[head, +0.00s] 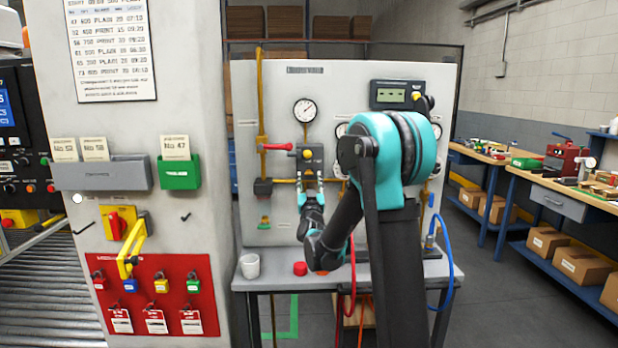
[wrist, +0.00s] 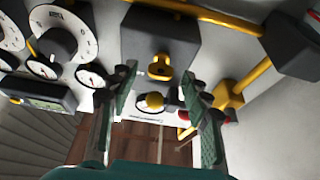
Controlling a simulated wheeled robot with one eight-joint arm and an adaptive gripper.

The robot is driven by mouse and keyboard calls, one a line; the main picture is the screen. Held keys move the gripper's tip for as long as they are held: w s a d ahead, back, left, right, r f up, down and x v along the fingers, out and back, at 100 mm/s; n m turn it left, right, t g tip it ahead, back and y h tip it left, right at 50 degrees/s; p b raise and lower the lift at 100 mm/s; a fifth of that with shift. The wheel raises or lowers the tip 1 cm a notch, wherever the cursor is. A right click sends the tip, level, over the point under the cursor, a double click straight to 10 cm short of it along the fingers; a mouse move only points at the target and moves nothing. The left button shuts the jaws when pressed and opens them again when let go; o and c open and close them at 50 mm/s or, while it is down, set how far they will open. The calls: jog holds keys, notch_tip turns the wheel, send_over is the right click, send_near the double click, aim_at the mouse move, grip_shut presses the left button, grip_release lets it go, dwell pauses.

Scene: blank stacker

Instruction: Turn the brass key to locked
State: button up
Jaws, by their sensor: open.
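The brass key (wrist: 159,68) appears to be the brass piece at the dark box (wrist: 165,35) in the wrist view. I cannot tell whether the key reads locked. In the head view the dark box (head: 311,157) is on the pale panel, and the key is too small to make out clearly. My gripper (wrist: 164,78) is open, its two fingers spread to the left and right of the brass piece in the wrist view. No contact shows. My gripper (head: 311,190) also shows in front of the panel.
A red-handled valve (head: 276,146) and a round gauge (head: 305,110) are near the dark box. A white cup (head: 249,266) and a red cap (head: 300,269) stand on the ledge below. A red lockout board (head: 150,293) hangs at left.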

jog(key=shift+x, duration=0.9)
grip_shut()
